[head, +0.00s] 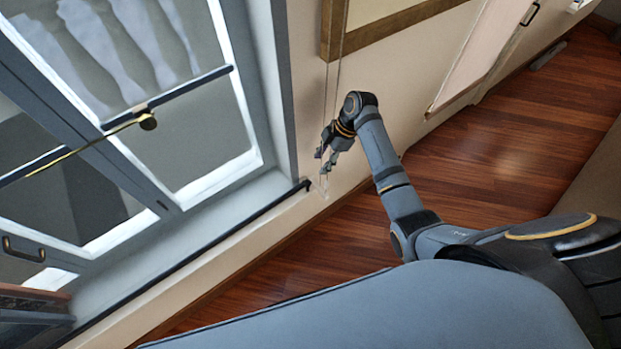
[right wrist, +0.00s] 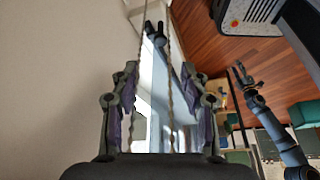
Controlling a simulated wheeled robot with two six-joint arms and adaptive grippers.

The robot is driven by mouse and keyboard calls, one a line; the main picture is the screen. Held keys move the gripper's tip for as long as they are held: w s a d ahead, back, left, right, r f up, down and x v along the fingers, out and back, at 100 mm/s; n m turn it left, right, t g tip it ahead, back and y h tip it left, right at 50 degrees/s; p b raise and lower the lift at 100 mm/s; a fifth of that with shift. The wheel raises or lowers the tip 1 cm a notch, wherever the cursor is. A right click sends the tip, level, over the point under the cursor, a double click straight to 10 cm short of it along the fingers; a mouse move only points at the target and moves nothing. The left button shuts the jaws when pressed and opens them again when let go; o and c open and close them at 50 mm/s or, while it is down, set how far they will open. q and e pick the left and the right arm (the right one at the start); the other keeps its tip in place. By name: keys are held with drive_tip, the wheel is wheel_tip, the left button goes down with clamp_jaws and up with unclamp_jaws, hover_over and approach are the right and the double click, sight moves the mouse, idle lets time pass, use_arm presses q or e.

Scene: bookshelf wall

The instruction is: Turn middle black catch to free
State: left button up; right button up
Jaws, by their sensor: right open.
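A tall window stands at the left of the head view. A black handle (head: 22,250) is at the lower left. I cannot tell which is the middle black catch. My right gripper (head: 326,155) is open by the wall, right of the window, close to two thin hanging cords (head: 335,75). In the right wrist view, the cords pass between or just beyond its open fingers (right wrist: 161,78). A grey arm, likely my left, ends in a gripper (right wrist: 243,78) there; its opening is unclear.
A black rail (head: 200,245) runs along the sill, its end near my right gripper. A wooden frame (head: 390,22) hangs on the beige wall above. The wooden floor (head: 500,150) is open to the right. Green seats (right wrist: 303,114) show in the right wrist view.

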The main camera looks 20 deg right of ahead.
sight(308, 183)
drive_tip(key=x, duration=1)
drive_tip(key=shift+f, duration=0.25)
clamp_jaws()
